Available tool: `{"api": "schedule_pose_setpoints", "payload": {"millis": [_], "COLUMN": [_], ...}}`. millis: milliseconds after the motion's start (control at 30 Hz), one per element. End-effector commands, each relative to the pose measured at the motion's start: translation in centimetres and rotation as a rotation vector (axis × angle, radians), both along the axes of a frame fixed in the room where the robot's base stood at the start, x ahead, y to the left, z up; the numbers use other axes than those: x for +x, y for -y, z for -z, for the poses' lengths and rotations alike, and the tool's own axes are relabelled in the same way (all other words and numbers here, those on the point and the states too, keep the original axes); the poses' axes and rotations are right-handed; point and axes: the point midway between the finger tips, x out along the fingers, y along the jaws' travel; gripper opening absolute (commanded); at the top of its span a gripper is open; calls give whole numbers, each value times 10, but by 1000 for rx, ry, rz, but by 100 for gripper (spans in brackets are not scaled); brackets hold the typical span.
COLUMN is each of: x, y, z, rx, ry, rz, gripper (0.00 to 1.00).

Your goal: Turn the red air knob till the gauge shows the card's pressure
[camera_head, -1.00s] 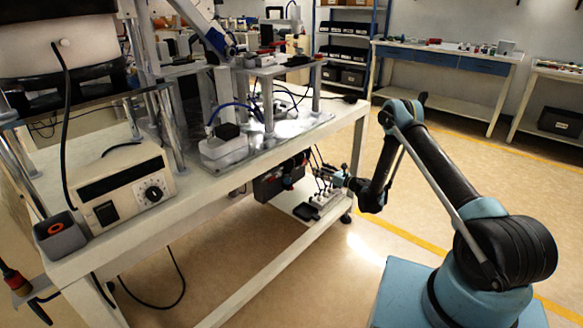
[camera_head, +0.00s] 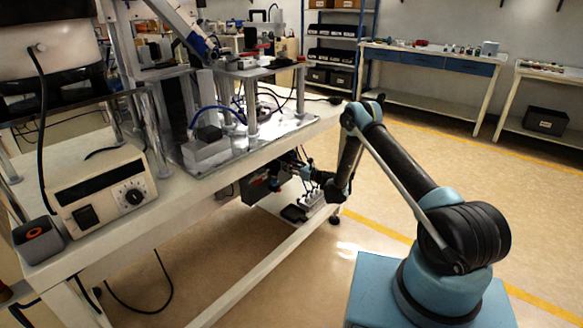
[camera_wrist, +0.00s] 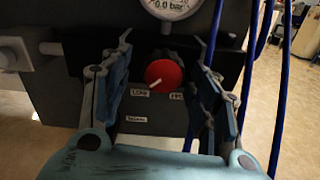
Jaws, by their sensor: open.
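The red air knob (camera_wrist: 163,73) has a white pointer line aimed to the lower left and sits on a dark panel in the wrist view. The gauge (camera_wrist: 170,7) is right above it, cut by the top edge; its readout says 0.0 bar. My gripper (camera_wrist: 160,62) is open, with one finger on each side of the knob and gaps to it. In the head view, my gripper (camera_head: 290,166) is small and reaches under the bench's right end. I cannot make out a card with a pressure in either view.
Small white labels (camera_wrist: 140,93) sit below the knob. Blue hoses (camera_wrist: 282,80) hang to the right of the gripper, and a pale pipe fitting (camera_wrist: 25,50) juts out at left. The bench (camera_head: 230,166) overhangs the arm's end. Floor beside the bench is clear.

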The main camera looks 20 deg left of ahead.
Motion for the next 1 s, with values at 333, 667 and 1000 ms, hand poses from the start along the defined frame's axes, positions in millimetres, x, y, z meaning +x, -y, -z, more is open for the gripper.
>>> {"api": "schedule_pose_setpoints", "payload": {"millis": [333,667,1000], "x": [7,10,12], "y": [10,9,17], "z": [0,0,0], "rx": [0,0,35], "ry": [0,-1,-87], "rz": [12,17,21], "gripper": [44,12,12]}}
